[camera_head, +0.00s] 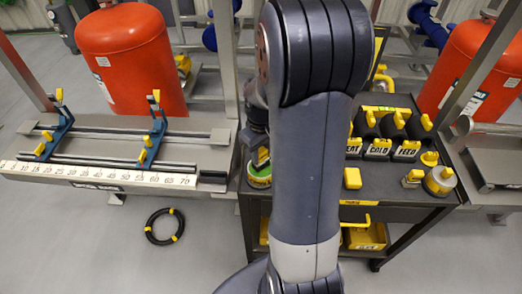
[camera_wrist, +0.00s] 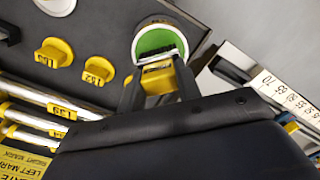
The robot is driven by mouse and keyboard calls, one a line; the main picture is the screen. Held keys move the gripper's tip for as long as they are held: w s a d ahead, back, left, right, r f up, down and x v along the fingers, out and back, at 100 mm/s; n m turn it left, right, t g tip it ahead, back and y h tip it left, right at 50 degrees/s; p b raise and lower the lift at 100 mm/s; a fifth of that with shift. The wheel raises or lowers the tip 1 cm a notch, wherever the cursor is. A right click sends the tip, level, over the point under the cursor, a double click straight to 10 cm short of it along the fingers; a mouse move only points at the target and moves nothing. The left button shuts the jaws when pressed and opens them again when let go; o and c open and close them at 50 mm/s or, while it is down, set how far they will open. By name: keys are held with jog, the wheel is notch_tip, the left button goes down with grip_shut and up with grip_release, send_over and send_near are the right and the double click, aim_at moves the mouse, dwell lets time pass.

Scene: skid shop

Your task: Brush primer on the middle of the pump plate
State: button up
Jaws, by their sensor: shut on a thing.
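My gripper (camera_wrist: 157,84) is shut on a yellow-handled brush (camera_wrist: 158,73) with a dark label. The brush's dark end is at a round pot (camera_wrist: 153,40) with a white rim and bright green inside. I cannot tell how deep the bristles sit in it. In the head view, the pot (camera_head: 258,180) stands at the left edge of the dark cart top, under my gripper (camera_head: 259,148). My arm covers much of the middle of this view. I cannot make out which surface is the pump plate.
The cart (camera_head: 405,197) carries black blocks marked HEAT, COLD and FEED (camera_head: 377,149), and a yellow-lidded jar (camera_head: 440,181). A ruled rail bench (camera_head: 110,176) with blue-yellow stops is at left. A black ring (camera_head: 165,226) lies on the floor. Red tanks (camera_head: 130,55) stand behind.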

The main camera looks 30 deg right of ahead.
aim_at(261, 150)
jog(key=shift+f+b, duration=0.45)
jog(key=shift+f, duration=0.15)
dwell(1.3)
jog(key=shift+r, duration=0.1)
jog(key=shift+r+p, duration=2.85)
jog(key=shift+r, duration=0.65)
